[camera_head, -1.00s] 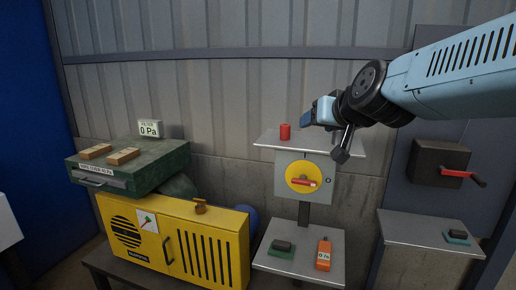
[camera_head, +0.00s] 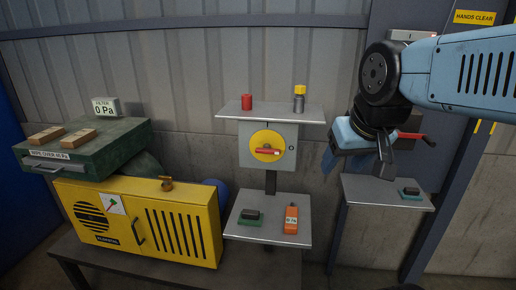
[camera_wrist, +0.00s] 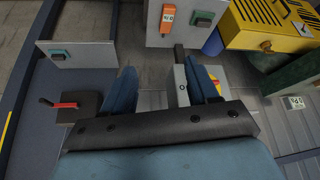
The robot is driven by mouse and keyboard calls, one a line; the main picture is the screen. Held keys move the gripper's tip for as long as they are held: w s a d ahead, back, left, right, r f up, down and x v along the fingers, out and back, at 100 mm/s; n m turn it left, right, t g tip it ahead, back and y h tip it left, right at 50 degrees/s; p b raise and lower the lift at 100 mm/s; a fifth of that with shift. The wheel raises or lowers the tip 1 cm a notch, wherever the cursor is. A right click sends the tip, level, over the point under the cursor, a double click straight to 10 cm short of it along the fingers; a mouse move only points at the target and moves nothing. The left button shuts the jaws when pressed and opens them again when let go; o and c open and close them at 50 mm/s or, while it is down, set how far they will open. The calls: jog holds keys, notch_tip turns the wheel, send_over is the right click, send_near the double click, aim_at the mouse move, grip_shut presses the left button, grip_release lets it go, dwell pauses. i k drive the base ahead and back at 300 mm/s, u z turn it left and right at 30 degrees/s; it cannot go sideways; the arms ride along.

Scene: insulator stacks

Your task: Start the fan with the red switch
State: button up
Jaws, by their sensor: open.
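The red switch (camera_head: 268,151) is a red handle lying roughly level across a yellow disc (camera_head: 262,141) on a grey box, in the middle of the head view. My gripper (camera_wrist: 163,88) is open and empty. In the head view it hangs to the right of the switch box, apart from it.
A shelf (camera_head: 240,113) above the switch carries a red cylinder (camera_head: 247,102) and a yellow-topped grey one (camera_head: 299,98). Below, a tray holds an orange meter (camera_head: 291,219) and a dark block on green (camera_head: 250,215). A second red-handled dark box (camera_wrist: 79,108) is nearby.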

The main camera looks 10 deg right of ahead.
aim_at(267, 149)
jog(key=u, duration=0.6)
jog(key=k, duration=1.45)
jog(key=z, duration=0.6)
jog(key=i, duration=1)
jog(key=u, duration=0.05)
